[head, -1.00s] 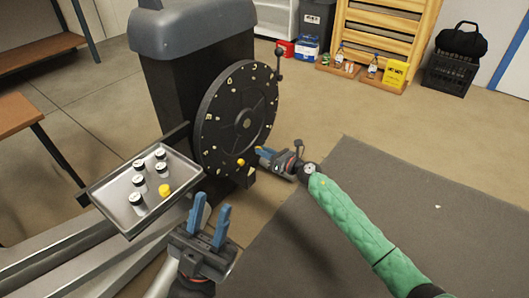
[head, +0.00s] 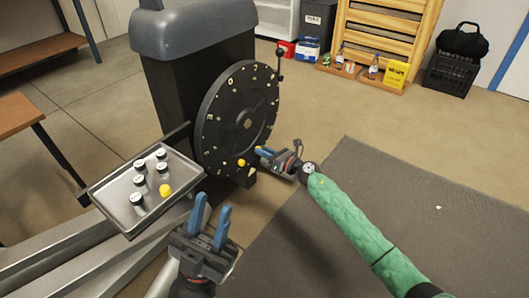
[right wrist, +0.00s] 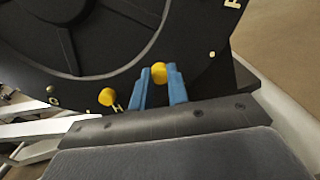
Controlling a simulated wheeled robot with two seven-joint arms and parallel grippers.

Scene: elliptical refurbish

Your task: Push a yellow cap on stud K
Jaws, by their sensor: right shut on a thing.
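The black round disc (head: 222,125) stands upright on the machine, with small studs and yellow letters around its rim. My right gripper (right wrist: 160,84) is shut on a yellow cap (right wrist: 158,72), close in front of the disc's lower rim. Whether that cap touches a stud is hidden. Another yellow cap (right wrist: 107,97) sits on the rim beside a letter that looks like H; it also shows in the head view (head: 241,162). I cannot make out the letter K. My left gripper (head: 210,216) is open and empty, in front of the tray.
A bare stud (right wrist: 212,54) shows right of my right gripper. Dark matting (head: 400,210) covers the floor at right.

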